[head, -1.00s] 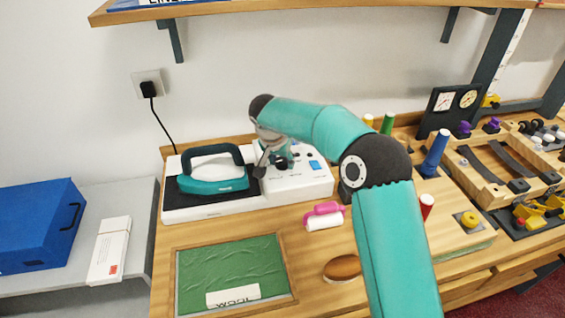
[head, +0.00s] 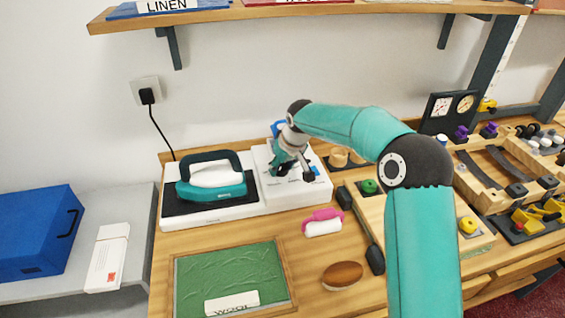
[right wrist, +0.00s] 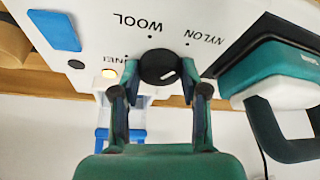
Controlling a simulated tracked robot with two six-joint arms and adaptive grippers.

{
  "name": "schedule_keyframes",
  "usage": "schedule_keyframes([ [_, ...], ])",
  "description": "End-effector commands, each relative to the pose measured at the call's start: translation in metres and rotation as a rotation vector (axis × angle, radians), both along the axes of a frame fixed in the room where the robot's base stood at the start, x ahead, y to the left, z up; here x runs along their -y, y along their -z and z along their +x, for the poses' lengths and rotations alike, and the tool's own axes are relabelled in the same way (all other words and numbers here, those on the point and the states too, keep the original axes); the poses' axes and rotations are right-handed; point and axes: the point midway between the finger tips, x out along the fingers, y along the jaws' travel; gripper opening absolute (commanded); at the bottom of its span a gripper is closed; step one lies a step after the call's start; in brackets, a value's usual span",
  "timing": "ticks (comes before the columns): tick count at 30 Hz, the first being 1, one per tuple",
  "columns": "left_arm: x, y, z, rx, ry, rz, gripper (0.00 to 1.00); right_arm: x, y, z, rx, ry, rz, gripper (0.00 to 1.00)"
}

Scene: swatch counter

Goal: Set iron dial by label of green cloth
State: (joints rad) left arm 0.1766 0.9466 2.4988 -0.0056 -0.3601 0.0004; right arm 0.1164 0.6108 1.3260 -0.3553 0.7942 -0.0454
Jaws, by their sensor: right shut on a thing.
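My right gripper (head: 291,172) is over the station's right part. In the right wrist view, its fingers (right wrist: 159,92) are closed around the dark dial (right wrist: 160,67). The dial's white mark points to the lower right of that picture. WOOL (right wrist: 138,22) and NYLON (right wrist: 207,42) are readable; a third word is partly covered. My left gripper is out of view.
A small lamp (right wrist: 108,73) glows on the station. A pink-handled roller (head: 322,222) and a brown brush (head: 342,275) lie right of the cloth. A blue case (head: 38,230) stands on the left shelf. A wooden shelf (head: 310,12) hangs above.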

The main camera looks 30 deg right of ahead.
Motion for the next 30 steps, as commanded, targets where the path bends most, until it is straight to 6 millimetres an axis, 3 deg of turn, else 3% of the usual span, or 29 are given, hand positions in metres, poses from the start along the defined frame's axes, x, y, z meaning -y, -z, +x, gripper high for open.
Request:
schedule_keyframes([
  [30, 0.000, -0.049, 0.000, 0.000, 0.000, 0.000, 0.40, 0.006, 0.000, 0.002, -0.004, -0.890, 0.002, 0.09],
])
